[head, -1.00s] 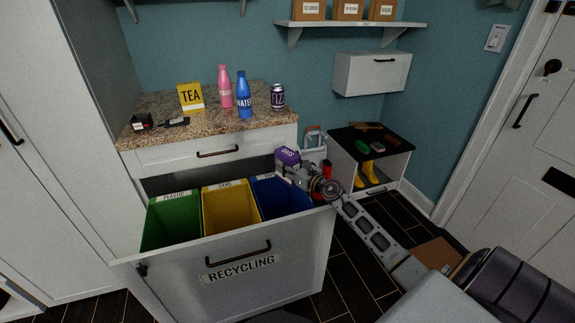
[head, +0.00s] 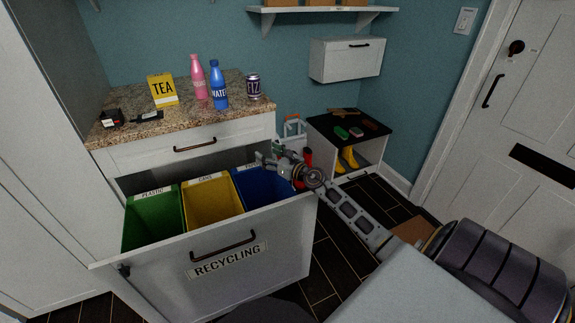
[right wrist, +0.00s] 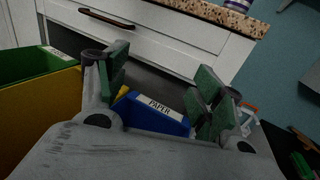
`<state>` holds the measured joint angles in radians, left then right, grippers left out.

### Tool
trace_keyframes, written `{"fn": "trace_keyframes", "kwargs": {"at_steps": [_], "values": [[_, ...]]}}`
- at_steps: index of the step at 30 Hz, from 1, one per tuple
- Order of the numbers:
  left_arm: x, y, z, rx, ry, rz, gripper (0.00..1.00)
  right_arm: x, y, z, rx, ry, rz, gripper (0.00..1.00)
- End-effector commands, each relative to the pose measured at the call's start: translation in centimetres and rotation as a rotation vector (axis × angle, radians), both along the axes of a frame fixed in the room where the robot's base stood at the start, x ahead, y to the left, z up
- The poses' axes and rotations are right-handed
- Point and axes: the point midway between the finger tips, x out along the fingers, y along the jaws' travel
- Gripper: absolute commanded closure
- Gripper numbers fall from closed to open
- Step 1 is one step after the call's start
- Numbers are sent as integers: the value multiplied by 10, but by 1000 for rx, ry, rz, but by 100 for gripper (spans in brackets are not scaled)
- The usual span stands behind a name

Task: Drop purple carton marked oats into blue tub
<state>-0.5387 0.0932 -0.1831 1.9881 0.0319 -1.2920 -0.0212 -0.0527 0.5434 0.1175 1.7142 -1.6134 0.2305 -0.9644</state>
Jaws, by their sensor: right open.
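The blue tub (head: 268,190) is the rightmost of three tubs in the pulled-out recycling drawer. Its label reads PAPER in the right wrist view, where part of the tub (right wrist: 138,117) shows between my fingers. My right gripper (head: 270,160) is over the back edge of the blue tub. Its fingers stand apart with nothing between them in the right wrist view (right wrist: 157,82). The purple oats carton is not visible in either current view. The bottom of the blue tub is hidden, so I cannot tell whether the carton lies there. My left gripper is not in view.
The green tub (head: 152,222) and yellow tub (head: 212,204) stand left of the blue one. The counter (head: 130,130) behind holds a tea box (head: 162,90), two bottles and a purple can (head: 253,87). A low shoe bench (head: 318,130) stands at the right.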

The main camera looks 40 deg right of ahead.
Motion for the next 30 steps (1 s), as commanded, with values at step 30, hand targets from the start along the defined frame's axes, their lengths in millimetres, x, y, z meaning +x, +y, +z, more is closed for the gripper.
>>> {"fn": "trace_keyframes", "kwargs": {"at_steps": [30], "values": [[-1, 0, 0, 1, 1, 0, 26, -75, -12, -1, -1, 1, 0, 33]]}}
